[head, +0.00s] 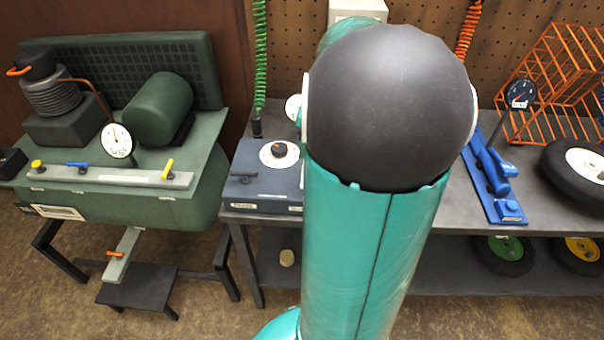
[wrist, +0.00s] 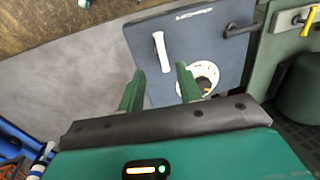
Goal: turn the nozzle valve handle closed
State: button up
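No readable label tells me which part is the nozzle valve handle. A blue-grey box (head: 255,185) on the bench carries a white dial with a black knob (head: 279,150) and a dark bar handle (head: 243,174). In the wrist view the box (wrist: 200,40) also shows a white handle (wrist: 160,50), the dark handle (wrist: 240,29) and the dial (wrist: 205,80). My arm hides the white handle in the head view. My gripper (wrist: 160,80) is open and empty over the box; its fingertips appear beside the dial and below the white handle, contact unclear.
A green compressor (head: 145,205) at left has a rail (head: 110,176) with blue and yellow handles, and an orange handle (head: 114,254) below. A blue pump tool (head: 493,180), an orange rack (head: 555,90) and a wheel (head: 580,165) occupy the bench's right.

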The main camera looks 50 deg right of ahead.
jog(key=f, duration=0.3)
jog(key=w+f, duration=0.1)
jog(key=f, duration=0.1)
jog(key=a+f, duration=0.1)
jog(key=f, duration=0.2)
jog(key=shift+w+a+f, duration=0.1)
jog(key=shift+w+f, duration=0.15)
jog(key=shift+f, duration=0.1)
grip_shut()
